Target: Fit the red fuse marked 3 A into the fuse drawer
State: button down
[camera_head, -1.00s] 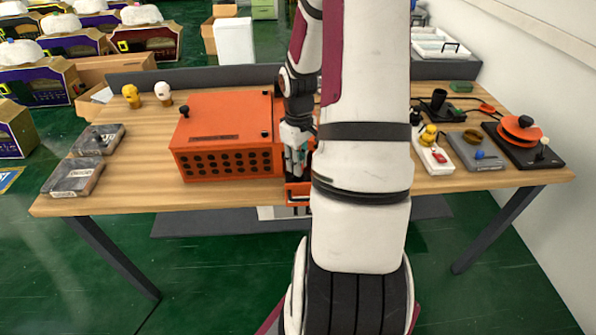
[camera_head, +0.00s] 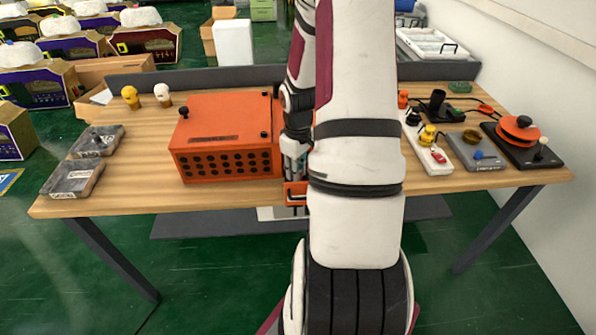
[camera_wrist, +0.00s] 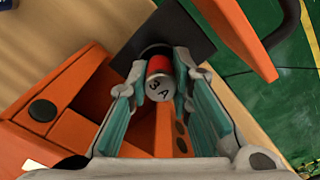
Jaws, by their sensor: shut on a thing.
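The red fuse (camera_wrist: 160,66) shows in the wrist view with a silver end cap marked "3 A". My gripper (camera_wrist: 160,88) is shut on it, the teal-lined fingers on either side. In the head view my gripper (camera_head: 293,165) is just right of the orange box (camera_head: 225,135), above the orange handle part (camera_head: 296,192) at the table's front edge. The arm hides the fuse there.
The orange box with round holes stands close to the left of my gripper. Right of the arm are a white power strip (camera_head: 430,158), a grey block (camera_head: 475,150) and a black board with an orange disc (camera_head: 520,130). Grey cases (camera_head: 74,178) lie at the far left.

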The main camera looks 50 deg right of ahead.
jog(key=c, duration=1.4)
grip_release()
jog(key=shift+s+a+f, duration=0.35)
jog(key=shift+s+f, duration=0.05)
jog(key=shift+f, duration=0.25)
jog(key=shift+c, duration=0.2)
jog(key=shift+w, duration=0.1)
jog(key=shift+d, duration=0.1)
jog(key=w+a+r, duration=0.1)
jog(key=a+r, duration=0.2)
jog(key=r, duration=0.7)
jog(key=w+a+r, duration=0.2)
jog(key=a+r, duration=0.1)
jog(key=r, duration=0.7)
jog(key=s+a+r+t, duration=0.1)
jog(key=s+a+r, duration=0.2)
jog(key=a, duration=0.5)
jog(key=s+a+r+t, duration=0.2)
jog(key=s+a+r, duration=0.1)
jog(key=a+r, duration=0.3)
jog(key=s+a+r+n+t, duration=0.1)
jog(key=a+r, duration=0.4)
jog(key=a, duration=0.5)
jog(key=s+t, duration=0.1)
jog(key=s, duration=0.1)
jog(key=shift+s+a+p, duration=0.2)
jog(key=shift+s+p, duration=0.1)
jog(key=shift+p, duration=0.05)
jog(key=shift+r, duration=0.1)
